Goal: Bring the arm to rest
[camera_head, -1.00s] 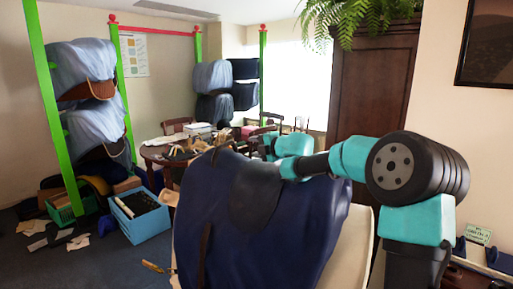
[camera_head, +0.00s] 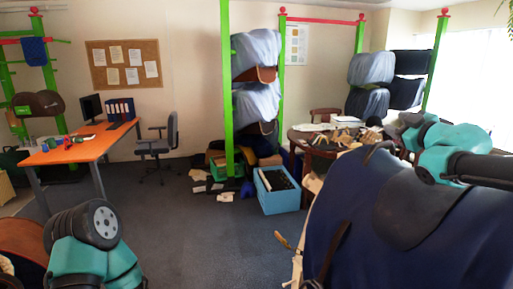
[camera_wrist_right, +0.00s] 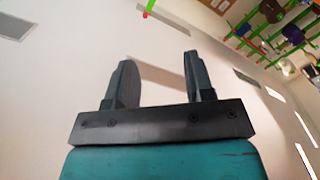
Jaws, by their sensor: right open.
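My right gripper shows close up in the right wrist view (camera_wrist_right: 158,60). Its two dark fingers are apart, with nothing between them and only pale ceiling behind. In the head view my right arm reaches in from the right edge, above a large dark-blue saddle-shaped form (camera_head: 425,250); the gripper end there is small and partly hidden by the arm. Part of my left arm shows at the lower left of the head view, but its gripper is out of the picture.
A round wooden table (camera_head: 300,137) with assorted items stands behind the blue form. A blue crate (camera_head: 283,203) sits on the floor. An orange desk (camera_head: 75,151) and an office chair (camera_head: 157,146) stand at the left. Grey floor lies open in the middle.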

